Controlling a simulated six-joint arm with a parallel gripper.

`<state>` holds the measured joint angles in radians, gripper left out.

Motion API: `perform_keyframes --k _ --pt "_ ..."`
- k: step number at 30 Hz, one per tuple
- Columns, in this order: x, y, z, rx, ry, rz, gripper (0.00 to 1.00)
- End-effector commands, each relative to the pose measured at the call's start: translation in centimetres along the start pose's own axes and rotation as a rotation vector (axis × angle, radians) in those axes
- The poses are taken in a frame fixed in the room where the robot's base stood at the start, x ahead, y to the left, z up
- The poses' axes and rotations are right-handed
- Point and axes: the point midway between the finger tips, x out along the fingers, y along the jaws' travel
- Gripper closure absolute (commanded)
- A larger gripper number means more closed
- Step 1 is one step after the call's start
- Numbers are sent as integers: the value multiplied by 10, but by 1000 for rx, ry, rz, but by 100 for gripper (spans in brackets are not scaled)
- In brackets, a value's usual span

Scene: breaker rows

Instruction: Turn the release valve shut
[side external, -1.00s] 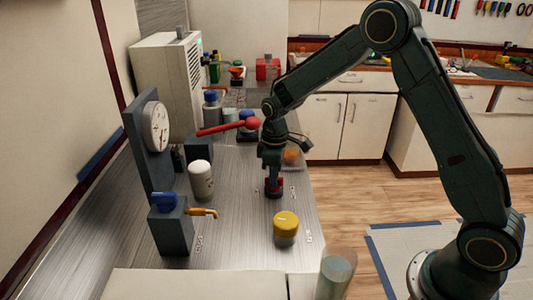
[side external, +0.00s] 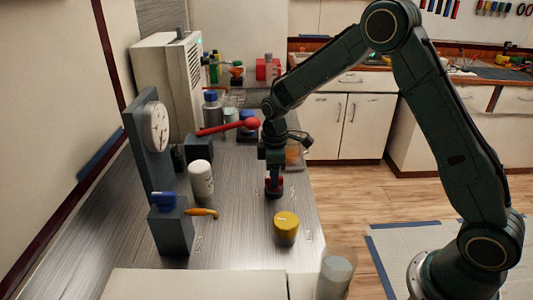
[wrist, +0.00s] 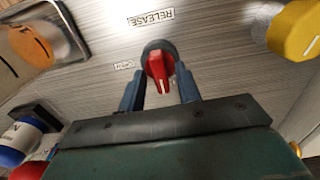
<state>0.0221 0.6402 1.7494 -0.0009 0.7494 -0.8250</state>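The release valve is a red knob with a white pointer line (wrist: 160,72) on a dark round base, seen in the wrist view beside a label reading RELEASE (wrist: 151,18). In the side external view the red knob (side external: 274,188) is low under my gripper (side external: 274,175), partly hidden by it. In the wrist view my gripper's two blue fingers (wrist: 159,90) stand one on each side of the knob, with gaps between them and the red handle. It is open around the knob, not gripping it. A smaller label by the knob (wrist: 124,65) is hard to read.
A yellow knob (side external: 286,229) stands in front of the valve. A red-ended lever (side external: 228,126) passes close behind my gripper.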

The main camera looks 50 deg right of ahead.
Motion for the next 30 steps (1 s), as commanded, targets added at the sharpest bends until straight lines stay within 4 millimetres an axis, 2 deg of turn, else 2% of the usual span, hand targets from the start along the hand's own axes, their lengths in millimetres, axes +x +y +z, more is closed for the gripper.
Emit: perform_keyframes --k 10,16,23,30 --pt "0 0 0 2 -2 -1 64" --pt "-9 0 0 3 -1 -1 64" --pt "-37 0 0 3 1 2 64" --pt "-78 0 0 2 2 3 64"
